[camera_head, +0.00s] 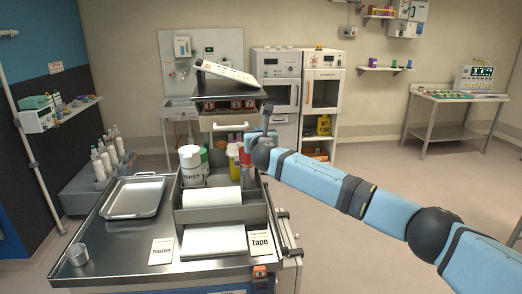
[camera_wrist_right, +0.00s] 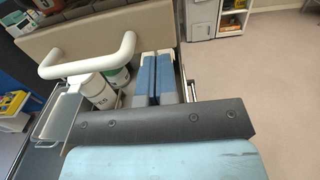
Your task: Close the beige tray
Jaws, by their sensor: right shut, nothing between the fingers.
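The beige tray shows in the head view as a beige front panel (camera_head: 209,122) with a white bar handle (camera_head: 231,127), behind the cart's bottles. In the right wrist view the beige panel (camera_wrist_right: 100,29) spans the top left, and its white handle (camera_wrist_right: 88,62) stands out towards the camera. How far the tray stands out is hard to tell. My right gripper (camera_head: 268,108) is beside the panel's right end in the head view. In the wrist view its blue and white fingers (camera_wrist_right: 156,58) are together and empty, close to the panel, right of the handle. My left gripper is in neither view.
A metal-topped cart (camera_head: 110,255) stands in front, with a shallow metal tray (camera_head: 137,199) and a bin (camera_head: 218,216) on it. A wipes bottle (camera_head: 190,163) and a red container (camera_head: 246,166) stand near my right wrist. Open floor (camera_head: 375,190) lies to the right.

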